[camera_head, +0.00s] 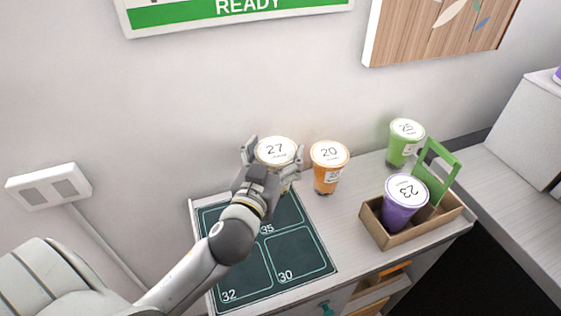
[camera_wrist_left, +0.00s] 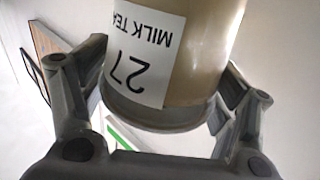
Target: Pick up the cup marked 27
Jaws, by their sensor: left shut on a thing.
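The cup marked 27 (camera_head: 274,150) has a white lid and stands out at the back of the counter mat in the head view. In the left wrist view the cup (camera_wrist_left: 207,55) is tan-brown, with a white label reading 27 and MILK TEA. My left gripper (camera_head: 272,158) has its fingers on both sides of this cup and is shut on it. The wrist view shows the same gripper (camera_wrist_left: 165,105) around the cup near its rim. The cup's base is hidden behind my arm in the head view, so I cannot tell whether it touches the counter. My right gripper is not in view.
An orange cup marked 20 (camera_head: 328,167) stands just right of the held cup. A green cup marked 25 (camera_head: 405,140) is farther right. A purple cup marked 23 (camera_head: 402,205) sits in a cardboard carrier (camera_head: 387,235) with a green handle. A dark green mat (camera_head: 300,262) has numbered squares.

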